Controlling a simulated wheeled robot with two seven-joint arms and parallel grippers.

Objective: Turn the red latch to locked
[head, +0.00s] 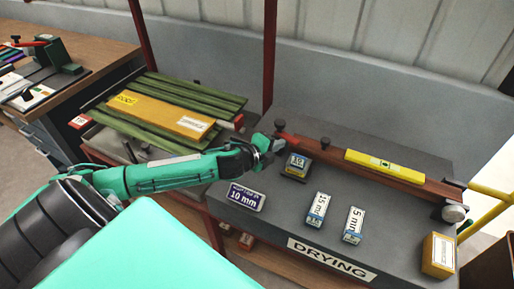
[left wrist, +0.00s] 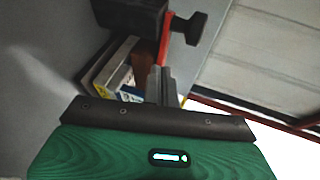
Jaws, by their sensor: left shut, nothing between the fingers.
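The red latch (head: 289,137) shows as a small red piece beside a black knob, at the left end of the long brown bar on the grey drying table. In the left wrist view it is a narrow upright red lever (left wrist: 165,38) next to a black knob and a dark block. My left gripper (head: 268,146) is shut and empty, just left of the latch. In the left wrist view its closed fingers (left wrist: 160,84) point at the lever's lower end; I cannot tell whether they touch it. The latch's lower part is partly hidden. My right gripper is not in view.
A yellow level (head: 384,163) lies on the brown bar (head: 425,185). Green boards (head: 165,103) lie at the left. A yellow box (head: 438,255) sits front right.

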